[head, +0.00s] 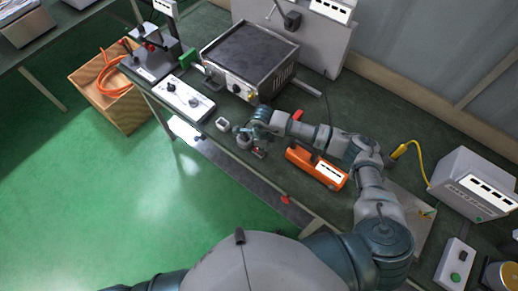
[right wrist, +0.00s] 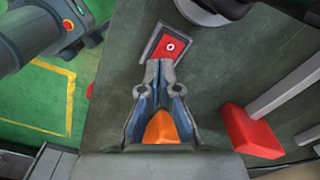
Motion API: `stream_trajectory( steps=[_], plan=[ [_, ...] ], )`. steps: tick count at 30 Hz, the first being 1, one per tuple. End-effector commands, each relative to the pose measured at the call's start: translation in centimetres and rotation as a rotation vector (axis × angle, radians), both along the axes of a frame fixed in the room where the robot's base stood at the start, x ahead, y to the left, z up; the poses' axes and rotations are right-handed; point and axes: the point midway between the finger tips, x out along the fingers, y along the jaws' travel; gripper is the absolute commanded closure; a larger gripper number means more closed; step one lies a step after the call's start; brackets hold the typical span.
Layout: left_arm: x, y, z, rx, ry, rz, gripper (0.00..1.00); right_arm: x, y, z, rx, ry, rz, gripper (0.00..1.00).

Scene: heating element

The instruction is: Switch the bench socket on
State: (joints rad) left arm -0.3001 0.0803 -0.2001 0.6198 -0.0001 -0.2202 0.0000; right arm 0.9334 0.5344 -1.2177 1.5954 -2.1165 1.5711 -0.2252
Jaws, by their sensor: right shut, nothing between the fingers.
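A red rocker switch (right wrist: 170,46) in a grey frame shows in the right wrist view, with a small white round mark on its face. An orange piece shows between the finger bases. My left gripper is not in view.
A red-ended grey bar (right wrist: 252,132) lies right of my fingers. A hot plate (head: 248,58) stands behind, a white control box (head: 184,99) to the left. An orange instrument (head: 316,168) lies close to my right arm. The bench's front edge is near.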

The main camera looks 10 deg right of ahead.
Motion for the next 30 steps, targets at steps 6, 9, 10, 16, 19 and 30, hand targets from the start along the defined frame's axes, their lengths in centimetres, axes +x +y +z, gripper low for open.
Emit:
stream_trajectory(
  steps=[6, 9, 10, 16, 19, 30],
  plan=[
    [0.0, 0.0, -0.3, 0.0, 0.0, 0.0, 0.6, 0.0, 0.0, -0.4, 0.0, 0.0, 0.0, 1.0],
    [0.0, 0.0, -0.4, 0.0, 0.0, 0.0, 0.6, 0.0, 0.0, -0.6, 0.0, 0.0, 0.0, 1.0],
    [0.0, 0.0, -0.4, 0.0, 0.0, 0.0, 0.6, 0.0, 0.0, -0.5, -0.001, 0.001, 0.0, 1.0],
    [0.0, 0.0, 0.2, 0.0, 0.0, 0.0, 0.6, 0.0, 0.0, 0.3, -0.001, 0.001, 0.0, 1.0],
    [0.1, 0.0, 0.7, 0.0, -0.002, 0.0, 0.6, 0.0, 0.0, 1.2, -0.001, -0.001, 0.0, 1.0],
    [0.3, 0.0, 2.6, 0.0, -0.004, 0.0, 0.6, 0.0, 0.0, 4.6, 0.001, 0.0, 0.001, 1.0]
  ],
)
